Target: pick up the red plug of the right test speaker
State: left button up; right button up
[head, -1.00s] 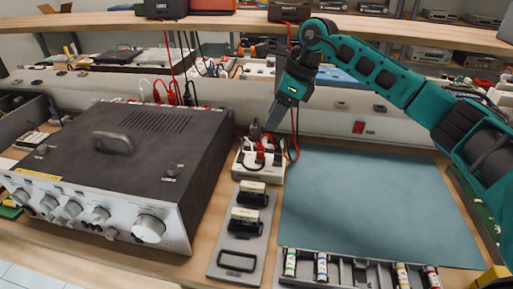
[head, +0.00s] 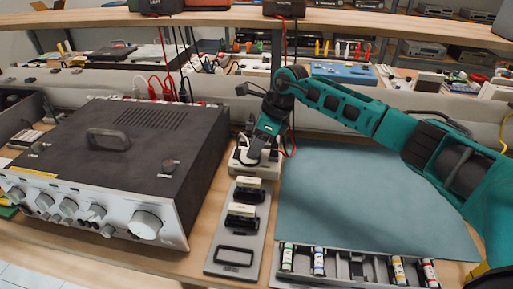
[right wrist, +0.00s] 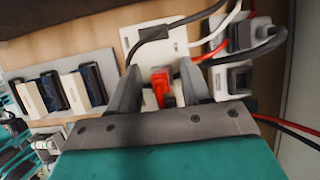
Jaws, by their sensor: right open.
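My right gripper (head: 257,156) points down over a pale socket block (head: 262,172) and hides most of its top in the head view. In the right wrist view the gripper (right wrist: 160,84) is open. A red plug (right wrist: 162,84) stands in the gap between its two fingers, seated in the pale block (right wrist: 160,42). I cannot tell whether either finger touches it. The right test speaker (head: 284,8) sits on the shelf, with a red and a black cable hanging from it. My left gripper is not in view.
A large amplifier (head: 120,150) stands left. A grey plate with black fittings (head: 234,258) lies in front. The blue-green mat (head: 370,200) is clear.

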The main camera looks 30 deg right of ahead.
grip_shut()
dwell(0.3)
jog(key=shift+r, duration=0.15)
